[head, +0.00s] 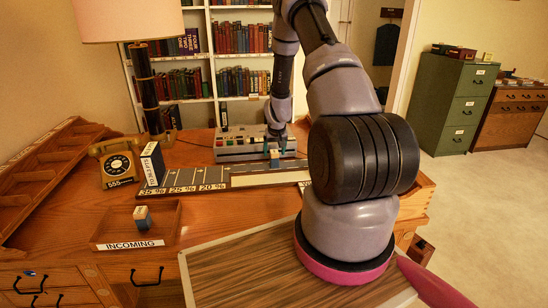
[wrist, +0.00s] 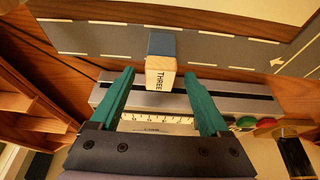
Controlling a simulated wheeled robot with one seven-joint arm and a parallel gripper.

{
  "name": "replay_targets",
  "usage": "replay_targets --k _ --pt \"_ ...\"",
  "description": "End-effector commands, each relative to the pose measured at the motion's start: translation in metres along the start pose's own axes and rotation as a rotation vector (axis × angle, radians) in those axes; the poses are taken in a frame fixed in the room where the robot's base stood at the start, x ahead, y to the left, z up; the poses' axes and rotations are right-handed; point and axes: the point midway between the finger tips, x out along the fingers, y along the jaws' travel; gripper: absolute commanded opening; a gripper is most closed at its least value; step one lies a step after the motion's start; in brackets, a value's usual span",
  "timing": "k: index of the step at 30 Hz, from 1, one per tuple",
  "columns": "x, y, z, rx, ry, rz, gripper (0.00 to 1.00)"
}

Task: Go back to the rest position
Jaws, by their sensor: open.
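My gripper (head: 279,150) is over the back of the desk, near a grey device with buttons. In the wrist view its two teal fingers (wrist: 160,75) are spread wide. A wooden block with a blue part and the word THREE (wrist: 160,72) shows just beyond the fingertips, between their lines. I see no finger touching it, and its exact gap from them is hard to judge. It appears to stand on the dark grey marked strip (wrist: 100,42). In the head view the block is small and partly hidden by the fingers.
A telephone (head: 117,164), a black upright box (head: 152,164) and a lamp (head: 147,85) stand at the left. The grey device (head: 232,148) lies behind the strip. Bookshelves stand behind the desk.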

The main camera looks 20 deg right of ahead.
Motion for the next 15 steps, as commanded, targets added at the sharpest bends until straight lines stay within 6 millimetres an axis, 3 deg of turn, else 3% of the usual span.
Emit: replay_targets --k 6,15 --pt "-0.043 -0.001 -0.001 -0.001 0.002 0.0 0.8" --pt "-0.062 0.0 0.0 -0.001 0.0 0.0 0.8"
